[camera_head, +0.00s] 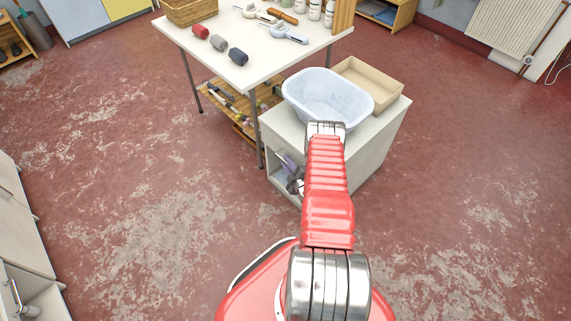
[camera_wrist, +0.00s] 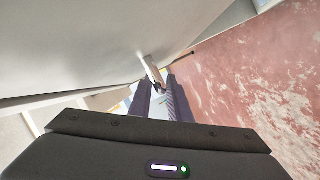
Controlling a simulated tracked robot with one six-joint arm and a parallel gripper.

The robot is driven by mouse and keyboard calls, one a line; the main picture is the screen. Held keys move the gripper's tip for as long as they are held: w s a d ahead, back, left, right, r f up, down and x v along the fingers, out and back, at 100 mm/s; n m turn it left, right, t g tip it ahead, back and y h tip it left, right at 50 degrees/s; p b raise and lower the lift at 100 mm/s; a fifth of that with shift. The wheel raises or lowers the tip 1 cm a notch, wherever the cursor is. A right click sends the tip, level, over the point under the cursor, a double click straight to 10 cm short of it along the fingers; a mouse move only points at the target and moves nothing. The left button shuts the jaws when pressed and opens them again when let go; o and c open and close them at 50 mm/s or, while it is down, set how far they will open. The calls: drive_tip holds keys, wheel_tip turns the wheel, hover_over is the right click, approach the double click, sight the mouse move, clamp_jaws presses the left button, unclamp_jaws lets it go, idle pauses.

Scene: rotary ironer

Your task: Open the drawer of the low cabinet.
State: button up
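The low cabinet (camera_head: 378,140) is pale grey and stands at the centre of the head view, beside the table. Its front is largely hidden by my red arm. In the wrist view a pale panel (camera_wrist: 80,45) fills the upper left, and a light bar handle (camera_wrist: 152,68) stands out from it. My gripper (camera_wrist: 158,84) is open, its two dark fingers apart. The handle's near end lies at or between the fingertips; I cannot tell whether they touch it.
A pale plastic tub (camera_head: 325,95) and a shallow wooden tray (camera_head: 372,78) sit on the cabinet. A white table (camera_head: 270,58) with rolls and bottles stands behind left. Other pale cabinets (camera_head: 22,215) line the left edge. The red worn floor (camera_head: 150,170) is clear on both sides.

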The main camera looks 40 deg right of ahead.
drive_tip(key=shift+w, duration=0.1)
drive_tip(key=shift+c, duration=0.2)
clamp_jaws()
